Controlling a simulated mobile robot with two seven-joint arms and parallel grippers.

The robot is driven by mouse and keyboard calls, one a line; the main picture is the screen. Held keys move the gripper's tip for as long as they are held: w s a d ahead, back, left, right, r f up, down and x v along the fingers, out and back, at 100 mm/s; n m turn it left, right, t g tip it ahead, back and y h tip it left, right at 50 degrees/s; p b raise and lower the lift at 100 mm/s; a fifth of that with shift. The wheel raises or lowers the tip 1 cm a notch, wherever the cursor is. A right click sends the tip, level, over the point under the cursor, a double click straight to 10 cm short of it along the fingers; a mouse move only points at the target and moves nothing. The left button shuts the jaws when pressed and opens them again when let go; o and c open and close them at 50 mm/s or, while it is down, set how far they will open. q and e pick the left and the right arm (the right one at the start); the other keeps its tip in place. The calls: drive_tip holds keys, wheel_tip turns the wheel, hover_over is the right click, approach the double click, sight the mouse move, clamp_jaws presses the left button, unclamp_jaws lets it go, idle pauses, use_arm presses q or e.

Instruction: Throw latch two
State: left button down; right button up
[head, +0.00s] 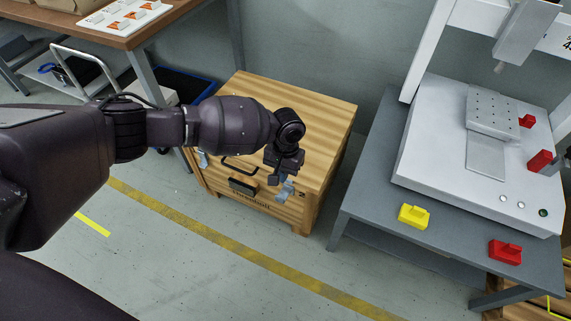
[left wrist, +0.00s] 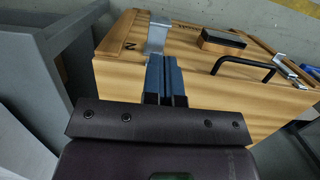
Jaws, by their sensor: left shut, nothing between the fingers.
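A wooden crate (head: 325,120) stands on the floor, with a metal latch (head: 286,190) on the right of its front, beside the mark 2. In the left wrist view this latch two (left wrist: 157,36) is a bright metal strip over the crate's edge. My left gripper (head: 273,178) is at the crate's front right, just by this latch. Its blue-grey fingers (left wrist: 165,62) are shut and empty, tips close to the latch's end; I cannot tell whether they touch it. Another latch (head: 202,159) is at the left, partly behind my arm; it also shows in the left wrist view (left wrist: 290,70).
A black handle (head: 240,165) and a dark block (head: 242,186) are on the crate's front between the latches. A grey table (head: 365,205) with a white gantry base (head: 425,150) stands close at the right. A wooden-topped bench (head: 120,40) is at the back left. Floor in front is clear.

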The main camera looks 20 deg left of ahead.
sight(280, 197)
use_arm(q)
drive_tip(key=f+b, duration=0.1)
drive_tip(key=f, duration=0.2)
drive_tip(key=s+f+b, duration=0.1)
drive_tip(key=f, duration=0.2)
drive_tip(key=shift+s+f, duration=0.1)
drive_tip(key=shift+s, duration=0.05)
drive_tip(key=shift+f+b, duration=0.5)
drive_tip(key=shift+f, duration=0.15)
use_arm(e)
drive_tip(key=shift+d+f+m+t, duration=0.15)
drive_tip(key=shift+d+m+t, duration=0.25)
drive_tip(key=shift+t, duration=0.3)
drive_tip(key=shift+r, duration=0.2)
